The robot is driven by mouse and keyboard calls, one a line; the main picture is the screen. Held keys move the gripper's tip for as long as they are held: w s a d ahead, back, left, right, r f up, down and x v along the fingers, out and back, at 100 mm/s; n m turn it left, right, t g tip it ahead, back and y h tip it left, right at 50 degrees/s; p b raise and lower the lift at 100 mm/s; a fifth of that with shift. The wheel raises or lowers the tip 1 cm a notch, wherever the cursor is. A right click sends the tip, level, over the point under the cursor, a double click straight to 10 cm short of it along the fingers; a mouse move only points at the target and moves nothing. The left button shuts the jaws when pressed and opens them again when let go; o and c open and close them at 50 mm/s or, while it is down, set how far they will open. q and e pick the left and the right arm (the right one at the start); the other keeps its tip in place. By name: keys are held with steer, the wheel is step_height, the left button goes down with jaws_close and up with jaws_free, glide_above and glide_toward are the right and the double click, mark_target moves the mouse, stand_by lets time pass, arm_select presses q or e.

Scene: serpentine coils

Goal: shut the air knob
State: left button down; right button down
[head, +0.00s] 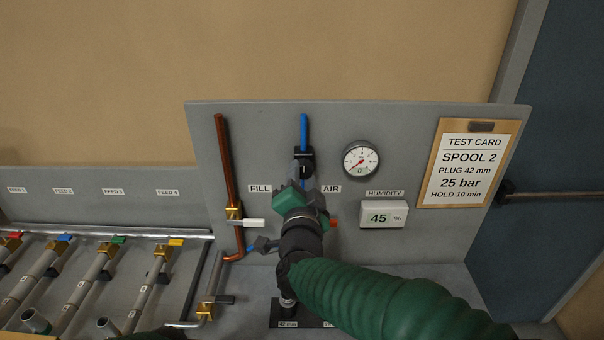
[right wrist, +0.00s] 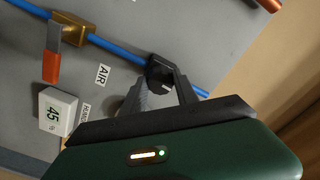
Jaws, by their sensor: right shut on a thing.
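The air knob (head: 305,153) is a small black part on the upright blue line above the AIR label. It also shows in the right wrist view (right wrist: 160,70), on the blue tube. My right gripper (head: 304,172) reaches up to it from below, and its two fingers (right wrist: 163,88) are shut on the knob. The fingers and the green gripper body hide part of the knob and the blue line below it, so I cannot read how far it is turned.
A brass valve with an orange handle (right wrist: 52,66) sits on the same blue line, mostly hidden by my arm in the head view. Left is a copper pipe (head: 226,160) with a white-handled valve (head: 252,222). A gauge (head: 361,160) and humidity box (head: 383,214) stand right.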

steer(key=shift+f+n, duration=0.15)
steer(key=shift+n, duration=0.35)
steer(key=c, duration=1.3)
jaws_free()
steer(key=o, duration=0.4)
steer(key=shift+w, duration=0.2)
steer(key=shift+s, duration=0.1)
